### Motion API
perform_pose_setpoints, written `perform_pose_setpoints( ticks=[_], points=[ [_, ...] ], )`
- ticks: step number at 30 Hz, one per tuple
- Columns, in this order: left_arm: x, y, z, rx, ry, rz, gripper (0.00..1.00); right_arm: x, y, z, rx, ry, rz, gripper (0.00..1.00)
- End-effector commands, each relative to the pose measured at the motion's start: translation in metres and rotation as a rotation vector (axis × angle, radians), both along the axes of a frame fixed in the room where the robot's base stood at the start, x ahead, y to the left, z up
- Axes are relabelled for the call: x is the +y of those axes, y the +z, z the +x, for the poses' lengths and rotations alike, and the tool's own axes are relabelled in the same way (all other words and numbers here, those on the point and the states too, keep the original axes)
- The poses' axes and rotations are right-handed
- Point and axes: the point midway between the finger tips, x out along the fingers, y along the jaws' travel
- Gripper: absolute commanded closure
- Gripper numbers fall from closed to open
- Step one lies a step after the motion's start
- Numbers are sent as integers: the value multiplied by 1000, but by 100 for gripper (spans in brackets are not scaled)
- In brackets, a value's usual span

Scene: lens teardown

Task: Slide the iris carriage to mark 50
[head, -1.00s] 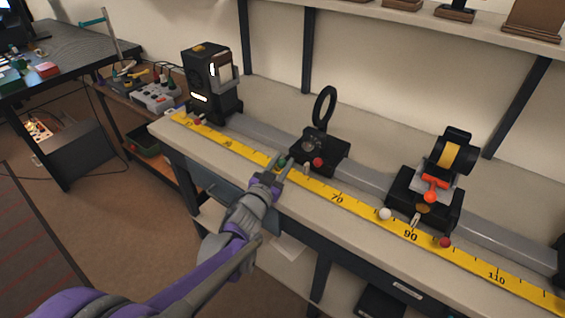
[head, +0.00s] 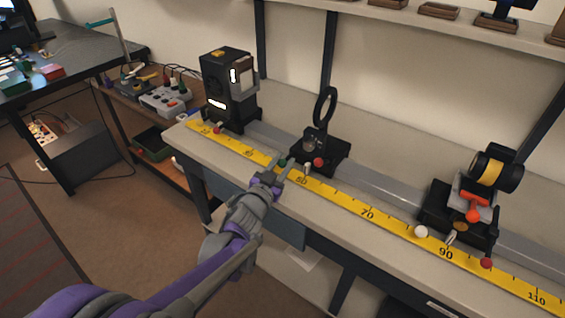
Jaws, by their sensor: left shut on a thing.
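The iris carriage (head: 327,157) is a black block with an upright dark ring (head: 324,107) on top. It sits on the grey rail in the middle of the bench. Its front has a green knob (head: 282,162) at the left, a red knob (head: 319,162) at the right and a pale pointer (head: 308,169) between them. My right gripper is out of view.
A black lamp housing (head: 229,88) stands at the rail's left end. Another carriage (head: 459,211) with a yellow-banded barrel, white knob and red knob stands near 90. The rail (head: 385,188) between the carriages is clear. A shelf (head: 420,20) runs above the bench.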

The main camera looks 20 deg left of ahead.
Motion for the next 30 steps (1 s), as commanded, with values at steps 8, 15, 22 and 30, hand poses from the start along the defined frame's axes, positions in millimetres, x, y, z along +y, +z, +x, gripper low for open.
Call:
perform_pose_setpoints(
  ticks=[8, 15, 22, 30],
  points=[
    [0, -1, 0, 2, 1, 0, 49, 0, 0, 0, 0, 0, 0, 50],
    [0, -1, 0, 1, 0, 0, 36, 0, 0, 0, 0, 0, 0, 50],
    [1, 0, -7, 1, 1, 1, 36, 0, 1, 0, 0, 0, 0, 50],
    [9, 1, -58, 0, 2, 2, 36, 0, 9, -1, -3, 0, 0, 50]
  ],
)
